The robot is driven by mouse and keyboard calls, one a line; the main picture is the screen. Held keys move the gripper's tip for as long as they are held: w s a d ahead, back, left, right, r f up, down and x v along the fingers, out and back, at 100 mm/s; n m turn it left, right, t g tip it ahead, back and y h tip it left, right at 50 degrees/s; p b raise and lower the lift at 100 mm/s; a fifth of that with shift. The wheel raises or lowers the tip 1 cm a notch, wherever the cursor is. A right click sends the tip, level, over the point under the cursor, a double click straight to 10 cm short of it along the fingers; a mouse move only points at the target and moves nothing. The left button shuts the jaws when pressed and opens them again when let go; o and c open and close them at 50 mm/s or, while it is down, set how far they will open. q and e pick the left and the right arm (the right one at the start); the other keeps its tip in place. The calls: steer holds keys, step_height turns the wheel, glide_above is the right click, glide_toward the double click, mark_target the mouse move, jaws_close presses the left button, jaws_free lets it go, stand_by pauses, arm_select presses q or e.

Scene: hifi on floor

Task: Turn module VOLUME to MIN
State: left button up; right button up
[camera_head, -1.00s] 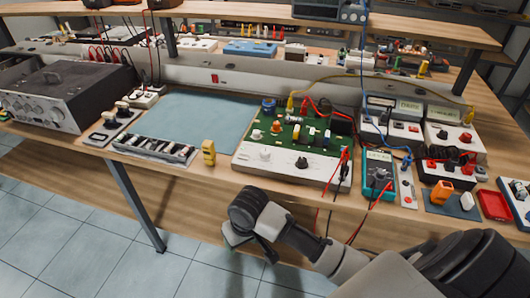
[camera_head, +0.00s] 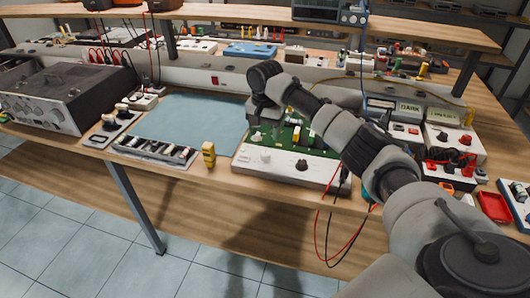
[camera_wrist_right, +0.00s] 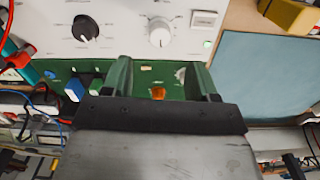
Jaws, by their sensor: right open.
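A module with a green board and a white front panel (camera_head: 285,172) lies at the table's front edge. A white knob (camera_head: 265,155) and a black knob (camera_head: 302,164) stand on the panel. The wrist view shows the white knob (camera_wrist_right: 160,32) and the black knob (camera_wrist_right: 85,27) beyond the fingertips. I cannot read which one is VOLUME. My right gripper (camera_wrist_right: 160,78) is open above the green board, behind the panel in the head view. A small orange part (camera_wrist_right: 158,92) on the board shows between its fingers. My arm hides part of the board. My left gripper is not in view.
A yellow device (camera_head: 208,154) stands left of the module. A blue-grey mat (camera_head: 195,122) leaves free room behind it. Red and black leads (camera_head: 328,232) hang over the front edge at the right. Meters and a red tray (camera_head: 494,206) fill the right side.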

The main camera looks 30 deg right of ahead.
mark_target(265, 154)
step_height(265, 154, down, 9)
steer(key=shift+r, duration=0.2)
steer(key=c, duration=0.9)
